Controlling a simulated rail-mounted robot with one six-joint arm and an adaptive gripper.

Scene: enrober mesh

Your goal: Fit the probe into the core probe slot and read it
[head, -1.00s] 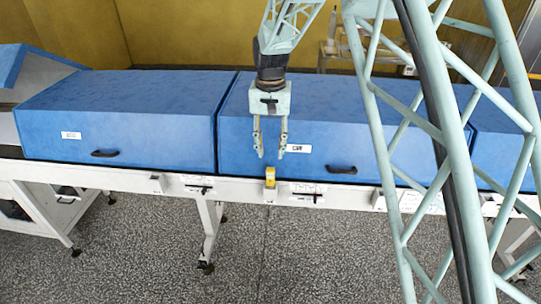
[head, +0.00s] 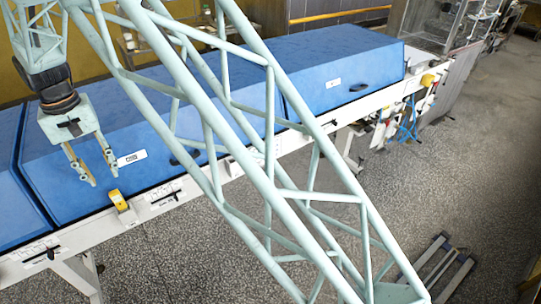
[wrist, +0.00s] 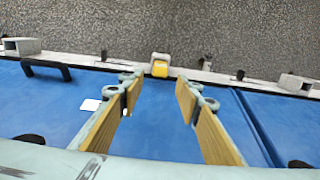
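My gripper (head: 103,179) is open and empty, pointing down in front of the blue hood at the left of the head view. In the wrist view its two fingers (wrist: 157,88) stand apart with nothing between them. A small yellow piece (head: 118,200) in a pale holder sits on the white rail just below the fingertips. In the wrist view the yellow piece (wrist: 160,68) lies ahead of the gap between the fingers, apart from them. I cannot tell whether it is the probe. I cannot make out the core probe slot.
Blue hoods (head: 335,65) with black handles line the white rail (head: 80,238). Black-levered fittings (head: 165,197) sit along the rail. My lattice structure crosses the head view and hides part of the line. A pallet-like frame (head: 440,268) lies on the otherwise open speckled floor.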

